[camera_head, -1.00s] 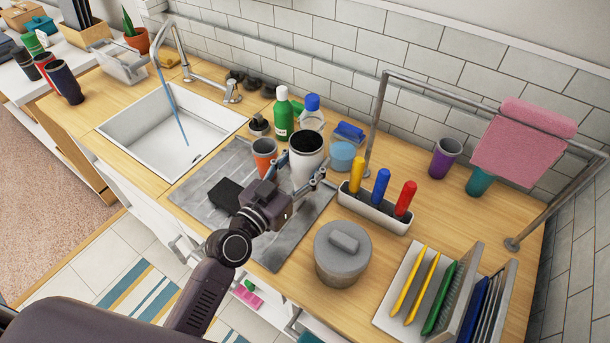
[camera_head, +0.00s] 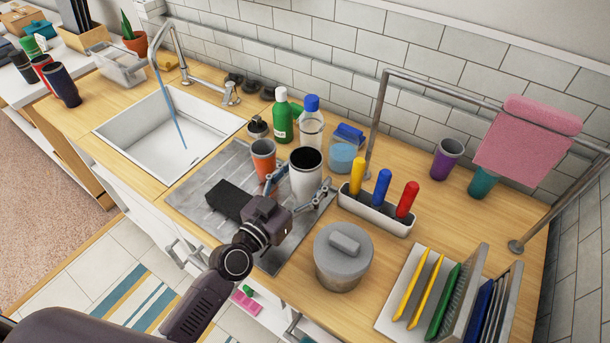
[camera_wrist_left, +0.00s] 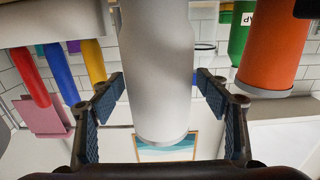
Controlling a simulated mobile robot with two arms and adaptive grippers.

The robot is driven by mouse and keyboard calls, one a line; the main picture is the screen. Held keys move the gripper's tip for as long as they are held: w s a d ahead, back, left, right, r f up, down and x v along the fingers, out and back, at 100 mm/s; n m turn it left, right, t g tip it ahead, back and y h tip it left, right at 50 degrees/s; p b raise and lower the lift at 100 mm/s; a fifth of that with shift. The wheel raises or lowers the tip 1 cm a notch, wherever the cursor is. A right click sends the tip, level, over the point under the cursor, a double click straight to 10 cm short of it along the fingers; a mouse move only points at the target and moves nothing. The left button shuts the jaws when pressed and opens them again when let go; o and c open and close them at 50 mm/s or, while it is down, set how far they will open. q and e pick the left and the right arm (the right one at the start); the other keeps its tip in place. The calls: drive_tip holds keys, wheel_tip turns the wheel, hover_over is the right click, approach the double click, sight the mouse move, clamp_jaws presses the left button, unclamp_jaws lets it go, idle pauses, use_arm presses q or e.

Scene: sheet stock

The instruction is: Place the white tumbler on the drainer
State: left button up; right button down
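The white tumbler (camera_head: 304,182) stands upright, dark inside, over the right part of the grey grooved drainer (camera_head: 212,219). I cannot tell whether its base touches the drainer. My right gripper is not in view.
An orange cup (camera_head: 263,158) stands close left of the tumbler, with a green bottle (camera_head: 282,120) and a clear blue-capped bottle (camera_head: 311,128) behind. A holder with coloured handles (camera_head: 375,214) and a grey lidded pot (camera_head: 341,262) stand right. The sink (camera_head: 160,130) is left.

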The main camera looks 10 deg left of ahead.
use_arm(q)
drive_tip(key=shift+r, duration=0.1)
drive_tip(key=shift+r, duration=0.2)
drive_tip(key=b+v, duration=0.3)
drive_tip(key=v, duration=0.9)
drive_tip(key=shift+d+f, duration=0.1)
